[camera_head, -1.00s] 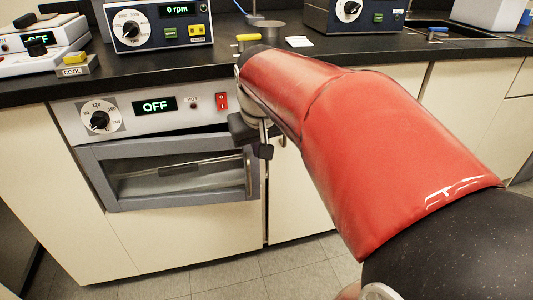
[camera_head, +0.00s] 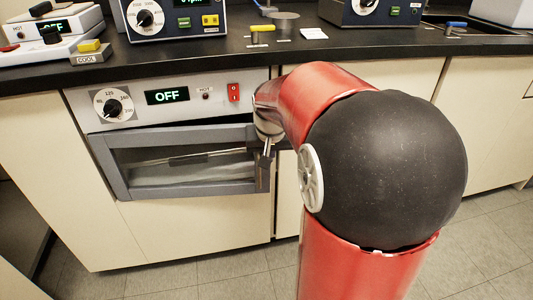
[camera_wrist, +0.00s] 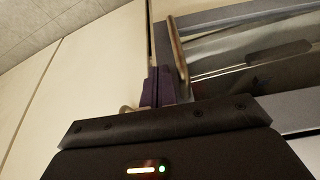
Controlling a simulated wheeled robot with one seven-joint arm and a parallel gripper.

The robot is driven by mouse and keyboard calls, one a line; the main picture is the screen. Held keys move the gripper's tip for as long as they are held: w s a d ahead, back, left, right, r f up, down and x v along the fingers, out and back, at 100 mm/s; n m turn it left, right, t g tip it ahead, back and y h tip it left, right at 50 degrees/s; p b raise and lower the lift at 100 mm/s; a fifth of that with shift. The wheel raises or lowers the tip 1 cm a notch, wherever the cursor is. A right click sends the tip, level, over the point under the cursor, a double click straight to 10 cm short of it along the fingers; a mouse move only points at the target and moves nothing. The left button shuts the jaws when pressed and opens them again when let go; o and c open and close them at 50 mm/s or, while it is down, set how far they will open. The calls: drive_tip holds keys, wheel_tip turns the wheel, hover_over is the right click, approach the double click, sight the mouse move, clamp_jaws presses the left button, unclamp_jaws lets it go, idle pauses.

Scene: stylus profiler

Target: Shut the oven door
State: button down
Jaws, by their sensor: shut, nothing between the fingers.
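The oven (camera_head: 150,98) is built into the cabinet under the counter; its display reads OFF. Its grey-framed door (camera_head: 185,192) with a glass window sits below the control panel. A dark gap shows along the door's top edge, so it looks slightly ajar; how far is hard to tell. My gripper (camera_head: 265,160) is at the door's right edge, its fingers shut and empty. In the wrist view the closed fingertips (camera_wrist: 155,88) are beside the door frame (camera_wrist: 285,105); whether they touch it is unclear. My arm hides part of the area right of the door.
The black countertop (camera_head: 230,52) runs above the oven, with a blue instrument (camera_head: 172,18), a hot plate and a COOL block (camera_head: 90,58) on it. Cream cabinet fronts (camera_head: 190,235) surround the oven. Tiled floor (camera_head: 235,270) is free in front.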

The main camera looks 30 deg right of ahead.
drive_tip(key=shift+w+d, duration=0.25)
drive_tip(key=shift+w, duration=0.25)
drive_tip(key=w, duration=0.1)
drive_tip(key=w+d, duration=0.1)
drive_tip(key=w, duration=0.1)
drive_tip(key=shift+w+d+p, duration=0.25)
drive_tip(key=shift+d+p, duration=0.05)
drive_tip(key=shift+p, duration=0.1)
